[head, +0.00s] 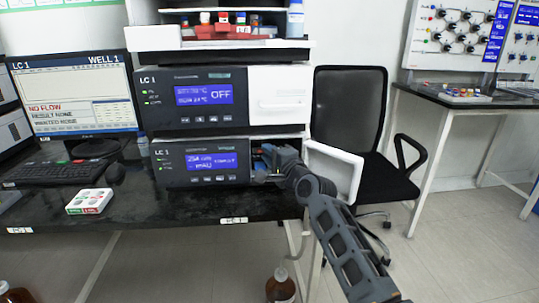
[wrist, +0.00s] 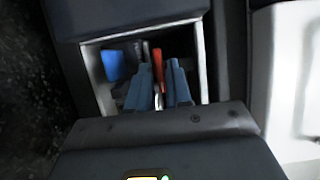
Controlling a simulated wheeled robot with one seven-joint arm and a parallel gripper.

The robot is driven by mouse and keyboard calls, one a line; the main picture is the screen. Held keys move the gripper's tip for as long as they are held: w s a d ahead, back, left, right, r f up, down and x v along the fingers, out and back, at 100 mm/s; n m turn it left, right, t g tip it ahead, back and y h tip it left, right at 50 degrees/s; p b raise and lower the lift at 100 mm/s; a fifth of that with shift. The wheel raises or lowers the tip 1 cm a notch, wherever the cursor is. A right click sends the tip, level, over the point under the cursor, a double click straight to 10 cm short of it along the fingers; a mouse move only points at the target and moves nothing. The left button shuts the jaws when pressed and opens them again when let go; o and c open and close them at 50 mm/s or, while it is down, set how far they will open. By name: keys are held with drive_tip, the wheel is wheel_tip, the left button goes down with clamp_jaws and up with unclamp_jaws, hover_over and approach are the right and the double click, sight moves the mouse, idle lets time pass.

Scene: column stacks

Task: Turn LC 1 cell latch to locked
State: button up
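The lower LC 1 module (head: 203,162) has its white door (head: 334,172) swung open to the right. My gripper (head: 268,160) reaches into the open compartment from the front; my wrist hides most of the inside in the head view. In the wrist view, the two blue-grey fingers of my gripper (wrist: 161,70) point into the compartment with a narrow gap between them. A red-orange lever, likely the cell latch (wrist: 157,56), stands between or just beyond the fingertips. I cannot tell whether the fingers touch it. The latch's locked or unlocked marking is not readable.
A blue part (wrist: 113,65) sits left of the fingers inside the compartment. The compartment's pale side walls (wrist: 203,60) are close around my gripper. The upper LC 1 module (head: 207,95) reads OFF. A black chair (head: 350,110) stands behind the open door.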

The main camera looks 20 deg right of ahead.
clamp_jaws()
drive_tip(key=shift+r, duration=0.1)
drive_tip(key=shift+w+a+r+n+g+h+p, duration=0.15)
drive_tip(key=shift+n+g+h+p, duration=0.75)
drive_tip(key=shift+n+p, duration=1)
drive_tip(key=shift+s+a+n+g+h+p, duration=0.15)
drive_tip(key=shift+n+g+h+p, duration=0.75)
drive_tip(key=shift+n, duration=1.75)
drive_tip(key=shift+w+a+r+n+g+h+p, duration=0.15)
drive_tip(key=shift+n+g+h+p, duration=0.65)
drive_tip(key=shift+n+p, duration=1.25)
drive_tip(key=shift+n, duration=0.3)
